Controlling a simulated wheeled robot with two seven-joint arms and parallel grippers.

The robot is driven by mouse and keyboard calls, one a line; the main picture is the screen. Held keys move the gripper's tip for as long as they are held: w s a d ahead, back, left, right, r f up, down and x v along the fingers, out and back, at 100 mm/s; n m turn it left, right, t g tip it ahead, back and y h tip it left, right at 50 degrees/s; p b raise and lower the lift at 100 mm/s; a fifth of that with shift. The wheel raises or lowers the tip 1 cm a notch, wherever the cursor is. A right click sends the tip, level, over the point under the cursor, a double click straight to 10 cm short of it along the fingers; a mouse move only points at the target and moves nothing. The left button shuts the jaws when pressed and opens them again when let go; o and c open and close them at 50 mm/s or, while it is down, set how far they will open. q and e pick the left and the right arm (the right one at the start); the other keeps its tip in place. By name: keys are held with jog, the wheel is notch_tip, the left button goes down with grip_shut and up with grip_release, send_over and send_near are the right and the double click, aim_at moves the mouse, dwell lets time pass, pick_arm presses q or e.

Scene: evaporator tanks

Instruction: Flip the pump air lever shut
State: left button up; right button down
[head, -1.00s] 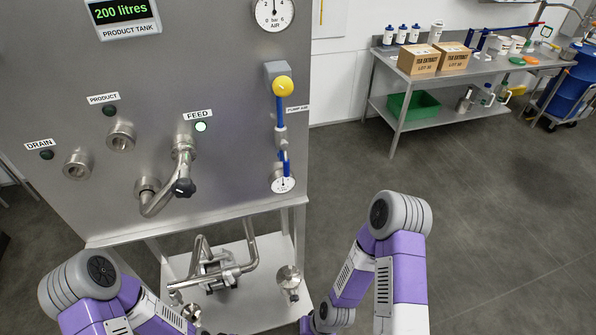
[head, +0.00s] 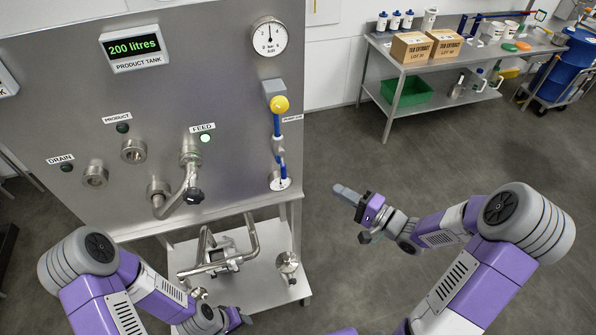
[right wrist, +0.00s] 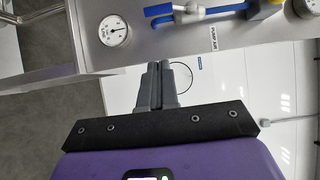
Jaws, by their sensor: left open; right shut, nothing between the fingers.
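The pump air line is a blue tube (head: 277,125) on the right side of the steel panel, below a yellow knob (head: 280,103). The blue pump air lever (head: 281,167) is at the silver valve low on this line and appears to lie along it. In the right wrist view the lever (right wrist: 158,10) shows at the top edge, beside the gauge (right wrist: 113,30). My right gripper (head: 345,192) is shut and empty, to the right of the panel and apart from the lever. Its closed fingers (right wrist: 159,82) show below the line. My left gripper (head: 241,318) is low near the frame's bottom; its fingers are barely visible.
A feed pipe (head: 176,203) projects from the panel left of the lever. A lower shelf (head: 257,270) with pipework stands beneath. A bench (head: 385,60) with cartons (head: 412,48) is at the back right. The floor between is clear.

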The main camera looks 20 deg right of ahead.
aim_at(283, 165)
jog(key=shift+w, duration=0.1)
jog(key=s+a+b+x, duration=0.1)
jog(key=a+x, duration=0.1)
jog(key=x, duration=1)
jog(key=shift+a, duration=0.35)
jog(key=shift+f, duration=0.1)
